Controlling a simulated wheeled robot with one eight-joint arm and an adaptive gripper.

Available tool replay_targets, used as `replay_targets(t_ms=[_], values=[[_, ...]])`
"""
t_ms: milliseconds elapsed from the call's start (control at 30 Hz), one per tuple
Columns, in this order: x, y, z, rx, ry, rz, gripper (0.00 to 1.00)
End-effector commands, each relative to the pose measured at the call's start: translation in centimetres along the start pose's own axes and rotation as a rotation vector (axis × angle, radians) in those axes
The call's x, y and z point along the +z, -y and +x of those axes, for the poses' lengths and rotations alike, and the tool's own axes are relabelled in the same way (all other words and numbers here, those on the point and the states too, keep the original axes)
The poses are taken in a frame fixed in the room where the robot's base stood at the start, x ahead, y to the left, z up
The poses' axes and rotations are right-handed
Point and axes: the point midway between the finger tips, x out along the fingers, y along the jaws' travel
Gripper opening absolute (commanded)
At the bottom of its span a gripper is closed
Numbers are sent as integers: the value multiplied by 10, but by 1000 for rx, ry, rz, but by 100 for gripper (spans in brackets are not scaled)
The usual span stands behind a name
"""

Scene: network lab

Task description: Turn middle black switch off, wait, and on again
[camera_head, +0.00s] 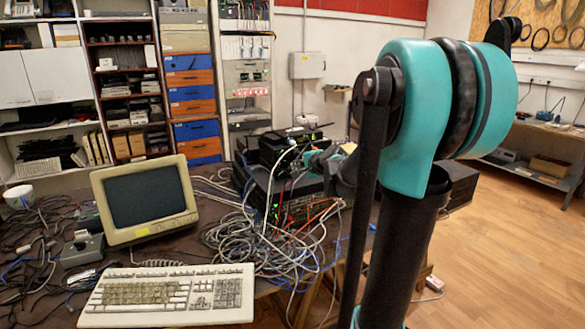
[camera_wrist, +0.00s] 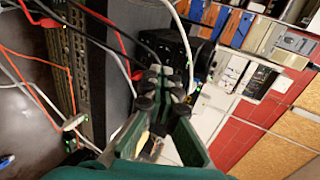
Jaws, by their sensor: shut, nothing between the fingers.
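A stack of black network devices (camera_head: 290,185) stands on the table in the head view, with cables plugged into its front. A smaller black box (camera_head: 285,145) sits on top. I cannot tell which device is the middle switch, and no power button can be made out. In the wrist view a dark device with ports (camera_wrist: 62,60) and red cables is at the left, and a black box (camera_wrist: 165,45) lies beyond the fingertips. My gripper (camera_wrist: 163,88) is shut and empty, its tips close together.
A tangle of grey cables (camera_head: 265,235) lies in front of the stack. An old monitor (camera_head: 145,198) and a keyboard (camera_head: 165,295) stand at the left. Cables (camera_wrist: 110,20) cross close to the fingers.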

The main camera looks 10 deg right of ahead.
Motion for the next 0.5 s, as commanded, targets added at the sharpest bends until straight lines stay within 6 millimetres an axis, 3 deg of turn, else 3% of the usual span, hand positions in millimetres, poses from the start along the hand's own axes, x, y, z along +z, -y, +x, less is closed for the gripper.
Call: replay_targets(t_ms=[200,500], values=[[0,0,-12,-1,-1,2,0],[0,0,-12,-1,-1,1,0]])
